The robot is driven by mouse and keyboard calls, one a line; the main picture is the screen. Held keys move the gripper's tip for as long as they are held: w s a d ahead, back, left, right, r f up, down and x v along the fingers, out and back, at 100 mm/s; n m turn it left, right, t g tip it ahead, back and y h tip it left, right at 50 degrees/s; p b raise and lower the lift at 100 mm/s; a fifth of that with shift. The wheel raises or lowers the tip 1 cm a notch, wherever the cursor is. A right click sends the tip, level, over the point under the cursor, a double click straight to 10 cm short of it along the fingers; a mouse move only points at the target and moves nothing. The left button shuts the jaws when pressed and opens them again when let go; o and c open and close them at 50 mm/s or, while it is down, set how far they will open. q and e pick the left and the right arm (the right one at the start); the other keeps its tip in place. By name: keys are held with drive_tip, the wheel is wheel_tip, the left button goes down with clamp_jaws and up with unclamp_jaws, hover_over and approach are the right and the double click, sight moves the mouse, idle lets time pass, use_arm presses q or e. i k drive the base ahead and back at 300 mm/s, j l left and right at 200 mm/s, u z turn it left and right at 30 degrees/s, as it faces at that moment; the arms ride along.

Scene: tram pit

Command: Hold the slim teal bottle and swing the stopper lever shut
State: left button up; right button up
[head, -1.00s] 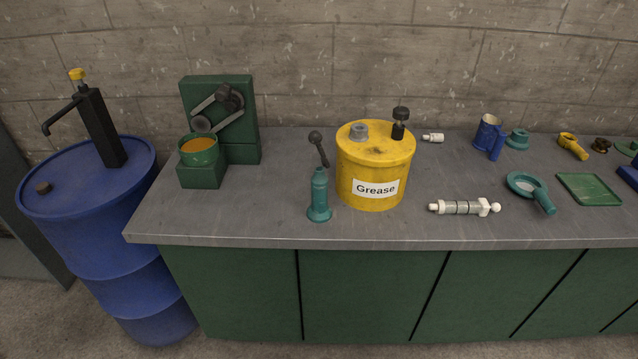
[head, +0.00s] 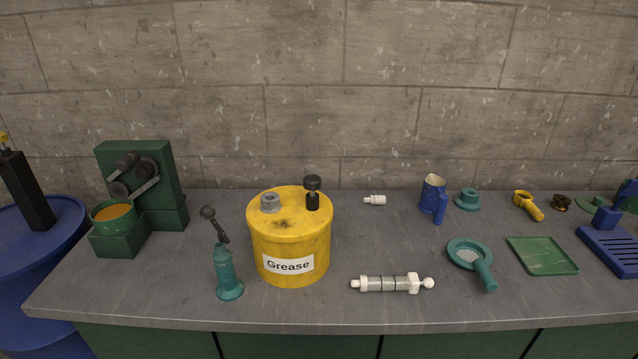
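The slim teal bottle (head: 227,274) stands upright on the grey worktop, just left of the yellow grease can. Its dark stopper lever (head: 215,225) rises from the bottle's top and leans up to the left, ending in a round knob. The lever looks open, swung up off the mouth. Neither of my grippers shows in the head view.
The yellow can (head: 291,243) stands close on the bottle's right. A green machine (head: 150,180) with an orange-filled cup is at left, beside a blue drum (head: 40,250). A clear syringe-like tube (head: 392,284) lies at right. The worktop (head: 160,285) left of the bottle is clear.

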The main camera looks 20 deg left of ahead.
sight(207, 213)
drive_tip(key=i+l+u, duration=0.15)
drive_tip(key=l+u, duration=0.25)
drive_tip(key=i+l+u, duration=0.1)
drive_tip(key=u, duration=0.25)
drive_tip(key=l+u, duration=0.4)
